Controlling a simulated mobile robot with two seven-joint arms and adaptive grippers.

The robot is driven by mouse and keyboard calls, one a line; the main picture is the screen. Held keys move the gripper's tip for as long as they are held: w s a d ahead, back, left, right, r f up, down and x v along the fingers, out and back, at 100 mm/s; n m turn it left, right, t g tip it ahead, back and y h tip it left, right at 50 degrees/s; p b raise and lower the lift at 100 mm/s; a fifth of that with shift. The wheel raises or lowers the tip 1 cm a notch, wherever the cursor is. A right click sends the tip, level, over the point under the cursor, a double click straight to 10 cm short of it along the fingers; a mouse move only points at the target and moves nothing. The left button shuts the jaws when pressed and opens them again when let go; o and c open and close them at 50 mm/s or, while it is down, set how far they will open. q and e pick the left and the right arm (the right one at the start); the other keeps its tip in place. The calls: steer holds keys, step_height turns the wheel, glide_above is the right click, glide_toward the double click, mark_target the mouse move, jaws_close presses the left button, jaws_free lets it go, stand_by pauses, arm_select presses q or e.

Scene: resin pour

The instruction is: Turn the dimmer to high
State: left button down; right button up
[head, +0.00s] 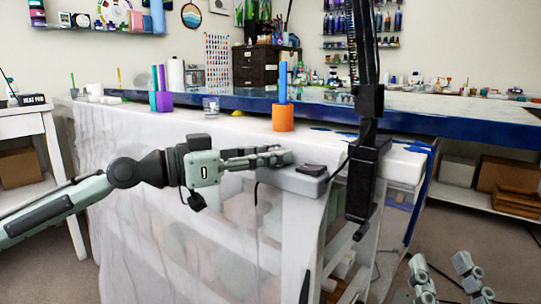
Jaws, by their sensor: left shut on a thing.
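The dimmer (290,181) is a grey box at the front edge of the covered table, with a black rocker-like part (311,169) on its top right. My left gripper (279,156) reaches in from the left, with its fingers over the left part of the box. It is shut on the dimmer's knob, which the fingers hide. The knob's setting cannot be read. My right gripper (442,272) is low at the bottom right, away from the dimmer, with its fingers apart and nothing seen between them.
An orange cup (283,117) with blue sticks stands behind the dimmer. A purple holder (163,102) stands farther left on the plastic-covered table (180,135). A black vertical post (366,150) with a cable is just right of the dimmer. A blue-edged table (460,132) runs behind.

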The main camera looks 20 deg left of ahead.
arm_select(q)
steer(key=shift+w+a+r, duration=0.1)
steer(key=shift+w+a, duration=0.15)
steer(key=shift+a, duration=0.1)
stand_by(0.4)
steer(key=c, duration=1.2)
jaws_free()
steer(key=shift+o, duration=0.2)
steer(key=shift+d, duration=0.1)
